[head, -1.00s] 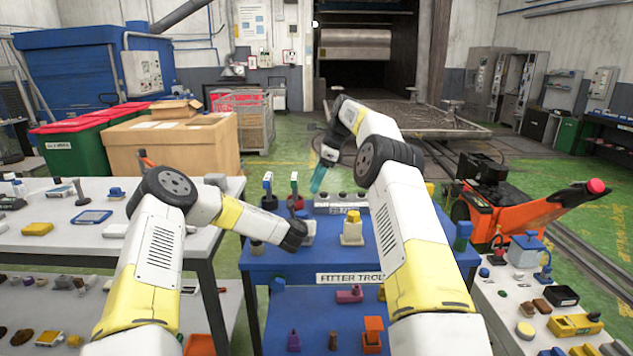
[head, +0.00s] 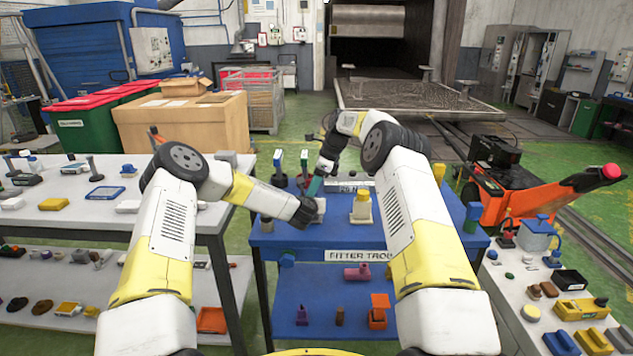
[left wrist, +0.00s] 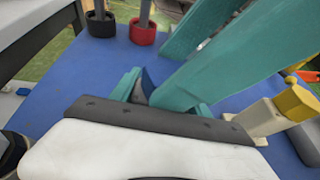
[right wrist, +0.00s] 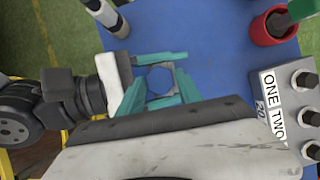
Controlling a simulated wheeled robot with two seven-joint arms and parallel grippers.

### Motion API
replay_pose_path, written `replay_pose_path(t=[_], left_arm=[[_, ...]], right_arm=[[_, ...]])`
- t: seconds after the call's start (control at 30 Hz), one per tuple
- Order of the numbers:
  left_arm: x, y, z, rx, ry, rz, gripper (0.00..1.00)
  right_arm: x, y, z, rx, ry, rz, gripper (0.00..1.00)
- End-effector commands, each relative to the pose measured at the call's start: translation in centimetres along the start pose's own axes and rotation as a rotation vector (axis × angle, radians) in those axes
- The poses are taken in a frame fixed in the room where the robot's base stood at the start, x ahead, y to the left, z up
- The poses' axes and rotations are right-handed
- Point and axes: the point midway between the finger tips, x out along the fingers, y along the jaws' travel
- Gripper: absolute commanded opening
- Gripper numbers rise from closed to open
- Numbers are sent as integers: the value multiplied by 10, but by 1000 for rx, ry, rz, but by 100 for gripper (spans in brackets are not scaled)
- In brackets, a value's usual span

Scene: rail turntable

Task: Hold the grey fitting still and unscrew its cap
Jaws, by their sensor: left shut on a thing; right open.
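The grey fitting (head: 319,212) stands on the blue trolley top, largely hidden by my grippers in the head view. My left gripper (head: 311,209) is shut on it from the left side. In the left wrist view a small dark blue piece (left wrist: 148,83) shows by the left teal fingers. My right gripper (head: 315,187) is open and comes down from above over the fitting. In the right wrist view its teal fingers (right wrist: 160,92) lie either side of a grey hexagonal outline (right wrist: 161,78), apparently the fitting's cap. Whether they touch it is unclear.
A cream block with a yellow top (head: 361,208) stands close to the right of the fitting. Behind are a red cup (right wrist: 270,27), a black cup (left wrist: 100,24) and a labelled block with knobs (right wrist: 274,105).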

Motion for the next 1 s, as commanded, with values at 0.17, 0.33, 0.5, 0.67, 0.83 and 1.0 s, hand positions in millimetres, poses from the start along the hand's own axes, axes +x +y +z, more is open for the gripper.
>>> replay_pose_path(t=[0.17,0.33,0.5,0.67,0.83,1.0], left_arm=[[0,0,1,0,-1,0,0],[0,0,1,0,-1,0,0],[0,0,1,0,-1,0,0],[0,0,1,0,-1,0,0],[0,0,1,0,-1,0,0],[0,0,1,0,-1,1,0]], right_arm=[[2,0,0,0,0,0,42],[2,0,0,0,0,0,34],[2,0,0,0,0,0,1],[2,0,0,0,0,0,8],[2,0,0,0,0,-1,54],[2,1,0,0,0,2,61]])
